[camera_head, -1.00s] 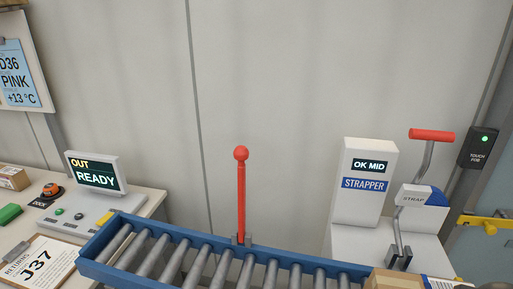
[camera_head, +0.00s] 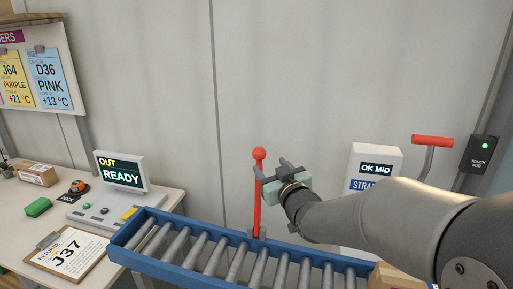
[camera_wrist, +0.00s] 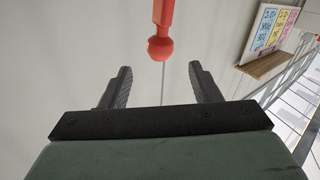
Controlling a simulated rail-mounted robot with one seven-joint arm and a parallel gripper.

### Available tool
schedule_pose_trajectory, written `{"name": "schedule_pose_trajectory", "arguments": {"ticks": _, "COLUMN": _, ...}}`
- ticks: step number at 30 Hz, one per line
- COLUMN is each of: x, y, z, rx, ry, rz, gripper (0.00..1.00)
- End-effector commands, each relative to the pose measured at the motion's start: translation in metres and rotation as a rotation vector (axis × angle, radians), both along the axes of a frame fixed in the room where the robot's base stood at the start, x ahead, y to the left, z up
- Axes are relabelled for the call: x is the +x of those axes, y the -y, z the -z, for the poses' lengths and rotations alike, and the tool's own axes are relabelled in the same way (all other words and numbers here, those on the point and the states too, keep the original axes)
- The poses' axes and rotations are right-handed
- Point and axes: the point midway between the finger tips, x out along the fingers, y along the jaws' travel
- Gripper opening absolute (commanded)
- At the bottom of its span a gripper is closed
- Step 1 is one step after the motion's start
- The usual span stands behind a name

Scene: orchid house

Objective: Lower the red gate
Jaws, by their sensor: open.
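The red gate (camera_head: 257,212) is a thin upright bar with a round knob on top, standing at the far side of the roller conveyor (camera_head: 185,249). My gripper (camera_head: 268,168) is open at the height of the bar's upper part, just below the knob in the head view. In the wrist view the red knob (camera_wrist: 160,48) shows at the top centre, ahead of and between the two open fingers (camera_wrist: 160,75). Nothing is between the fingers that I can make out as gripped. My forearm hides part of the strapper.
The strapper (camera_head: 375,167) with its red-handled lever (camera_head: 432,141) stands at the right. A cardboard box (camera_head: 386,277) is at the conveyor's right end. At the left, a desk holds a READY screen (camera_head: 121,174) and a clipboard (camera_head: 66,254).

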Motion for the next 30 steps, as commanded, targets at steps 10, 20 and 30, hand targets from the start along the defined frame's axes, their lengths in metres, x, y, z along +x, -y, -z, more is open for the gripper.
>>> {"name": "schedule_pose_trajectory", "arguments": {"ticks": 10, "x": 0.069, "y": -0.031, "z": -0.003, "rx": 0.000, "ry": -0.002, "rz": 0.000, "gripper": 0.57}}
{"name": "schedule_pose_trajectory", "arguments": {"ticks": 20, "x": 0.102, "y": -0.045, "z": 0.000, "rx": -0.002, "ry": -0.001, "rz": 0.001, "gripper": 0.57}}
{"name": "schedule_pose_trajectory", "arguments": {"ticks": 30, "x": 0.104, "y": -0.046, "z": 0.000, "rx": -0.001, "ry": 0.000, "rz": 0.001, "gripper": 0.48}}
